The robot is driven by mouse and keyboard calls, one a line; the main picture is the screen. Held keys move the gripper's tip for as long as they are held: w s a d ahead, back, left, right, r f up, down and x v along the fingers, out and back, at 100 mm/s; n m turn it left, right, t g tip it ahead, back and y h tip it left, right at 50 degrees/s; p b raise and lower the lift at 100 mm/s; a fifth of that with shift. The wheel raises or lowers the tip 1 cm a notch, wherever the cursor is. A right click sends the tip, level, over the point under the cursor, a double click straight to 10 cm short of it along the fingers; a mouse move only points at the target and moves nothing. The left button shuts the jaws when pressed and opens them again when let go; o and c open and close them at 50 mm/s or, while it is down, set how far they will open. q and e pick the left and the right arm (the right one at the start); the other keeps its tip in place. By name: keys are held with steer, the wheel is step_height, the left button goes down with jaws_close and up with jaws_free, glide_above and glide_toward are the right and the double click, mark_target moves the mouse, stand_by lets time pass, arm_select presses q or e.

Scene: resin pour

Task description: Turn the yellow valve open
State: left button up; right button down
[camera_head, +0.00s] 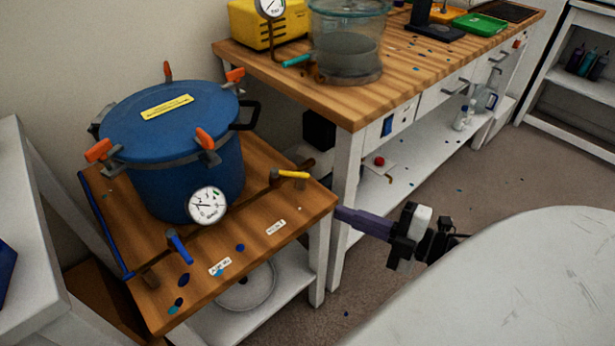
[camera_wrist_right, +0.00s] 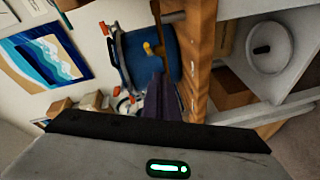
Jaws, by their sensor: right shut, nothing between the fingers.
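The yellow valve (camera_head: 291,174) has a short yellow lever on a brass pipe at the right of the small wooden stand. Its lever points right, towards the stand's edge. It also shows as a small yellow shape in the right wrist view (camera_wrist_right: 148,47), in front of the blue pot. My right gripper (camera_head: 342,213) has purple fingers, shut and empty, pointing left just off the stand's right corner. It is apart from the valve, to its lower right. The purple fingers (camera_wrist_right: 159,85) also show in the right wrist view. My left gripper is in neither view.
A blue pot (camera_head: 190,130) with orange-tipped clamps and a gauge (camera_head: 207,205) stands on the wooden stand (camera_head: 305,218). A blue-handled valve (camera_head: 180,247) sits at the front. The workbench (camera_head: 350,117) stands close behind my right gripper. Open floor lies to the right.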

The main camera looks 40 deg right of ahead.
mark_target(291, 174)
steer(key=w+a+r+n+y+b, duration=0.1)
steer(key=w+a+n+y, duration=0.1)
steer(key=w, duration=0.9)
steer(key=shift+r+n+g, duration=0.3)
steer(key=shift+n, duration=0.4)
steer(key=shift+b, duration=0.3)
